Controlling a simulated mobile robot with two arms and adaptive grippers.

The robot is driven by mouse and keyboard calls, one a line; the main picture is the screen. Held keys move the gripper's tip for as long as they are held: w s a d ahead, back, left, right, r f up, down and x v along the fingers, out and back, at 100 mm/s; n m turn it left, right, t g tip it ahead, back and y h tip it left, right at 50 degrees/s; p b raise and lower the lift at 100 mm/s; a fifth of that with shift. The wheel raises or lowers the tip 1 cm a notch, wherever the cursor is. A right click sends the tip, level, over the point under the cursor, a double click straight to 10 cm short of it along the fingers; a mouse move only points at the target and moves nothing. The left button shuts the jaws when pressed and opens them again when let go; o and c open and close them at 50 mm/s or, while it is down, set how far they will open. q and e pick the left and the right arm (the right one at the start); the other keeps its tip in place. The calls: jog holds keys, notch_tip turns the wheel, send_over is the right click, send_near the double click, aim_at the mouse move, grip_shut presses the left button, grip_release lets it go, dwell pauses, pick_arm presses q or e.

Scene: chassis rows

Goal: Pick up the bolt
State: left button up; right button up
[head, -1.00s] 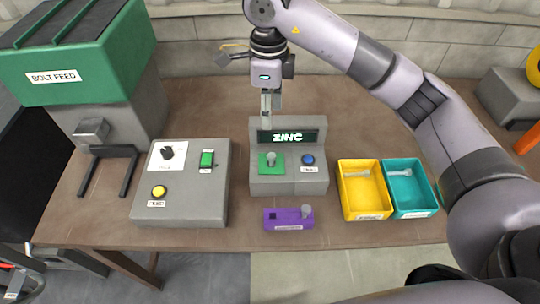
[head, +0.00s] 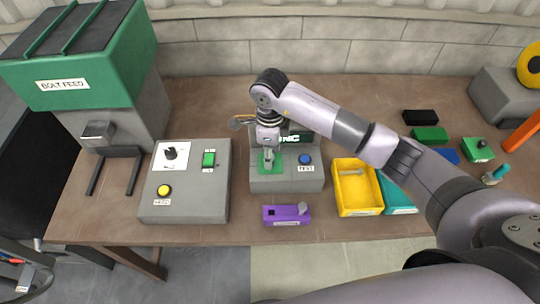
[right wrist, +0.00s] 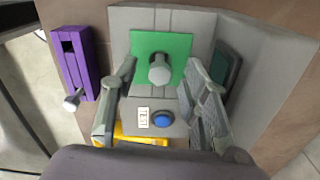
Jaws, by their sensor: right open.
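A grey bolt (right wrist: 159,69) stands head-up on the green pad (right wrist: 146,43) of the grey test station (head: 285,182). In the right wrist view it lies between the two fingers of my right gripper, with a gap on each side. My right gripper (head: 268,158) is open and points down over the green pad. In the head view its fingers largely hide this bolt. Another bolt stands at the right end of the purple block (head: 284,220), and one lies in the yellow bin (head: 343,207). My left gripper is not in view.
The station has a blue button (head: 305,159) and a dark display behind the pad. A grey control box (head: 185,207) stands to the left, with the green bolt feed (head: 75,65) behind. A teal bin (head: 398,207) is partly hidden under my right arm.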

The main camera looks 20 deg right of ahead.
jog(key=shift+f, duration=1.05)
grip_shut()
